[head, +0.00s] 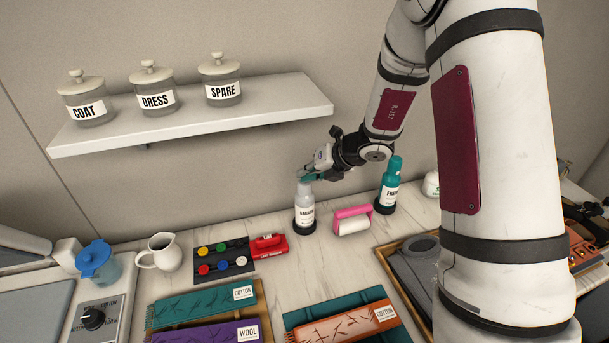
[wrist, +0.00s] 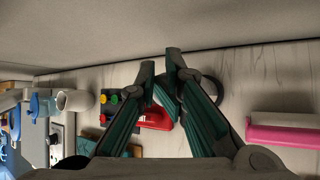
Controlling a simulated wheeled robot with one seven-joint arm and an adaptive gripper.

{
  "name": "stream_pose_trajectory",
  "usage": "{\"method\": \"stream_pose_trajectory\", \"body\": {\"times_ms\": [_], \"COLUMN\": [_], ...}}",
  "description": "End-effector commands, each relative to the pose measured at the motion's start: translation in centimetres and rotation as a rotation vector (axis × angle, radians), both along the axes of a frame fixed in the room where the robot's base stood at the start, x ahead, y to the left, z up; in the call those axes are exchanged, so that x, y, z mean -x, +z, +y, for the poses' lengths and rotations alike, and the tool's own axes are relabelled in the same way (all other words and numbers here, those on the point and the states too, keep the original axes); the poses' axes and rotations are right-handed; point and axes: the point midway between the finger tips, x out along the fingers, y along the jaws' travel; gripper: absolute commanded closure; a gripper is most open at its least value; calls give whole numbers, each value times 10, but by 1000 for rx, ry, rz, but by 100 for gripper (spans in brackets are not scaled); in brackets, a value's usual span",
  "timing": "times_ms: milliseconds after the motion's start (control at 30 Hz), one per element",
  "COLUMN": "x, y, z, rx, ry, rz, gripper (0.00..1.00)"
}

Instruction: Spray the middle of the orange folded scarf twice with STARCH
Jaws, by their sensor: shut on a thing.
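The white STARCH spray bottle (head: 305,208) stands upright in the head view, its base at a black ring holder (head: 304,229) near the back wall. My gripper (head: 308,176) is shut on the bottle's top from above. In the wrist view my gripper (wrist: 163,80) shows its teal fingers close together, and the bottle is mostly hidden there. The orange folded scarf (head: 345,326) has a COTTON tag and lies at the front, on a teal piece (head: 313,315). It is apart from the bottle, and its lower part is cut off by the picture edge.
A red tool (head: 269,246) and a board of coloured knobs (head: 213,260) lie left. Teal (head: 205,300) and purple (head: 205,333) scarves lie front left. A shelf (head: 190,120) holds jars.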

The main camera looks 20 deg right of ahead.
Motion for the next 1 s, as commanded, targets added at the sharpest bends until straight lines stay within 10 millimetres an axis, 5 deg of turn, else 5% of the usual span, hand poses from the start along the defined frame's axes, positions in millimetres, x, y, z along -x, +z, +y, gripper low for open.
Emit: {"method": "stream_pose_trajectory", "body": {"times_ms": [467,1000], "x": [6,4], "y": [1,53], "z": [1,0], "rx": [4,2], "ry": [3,2], "rz": [15,5], "gripper": [100,100]}}
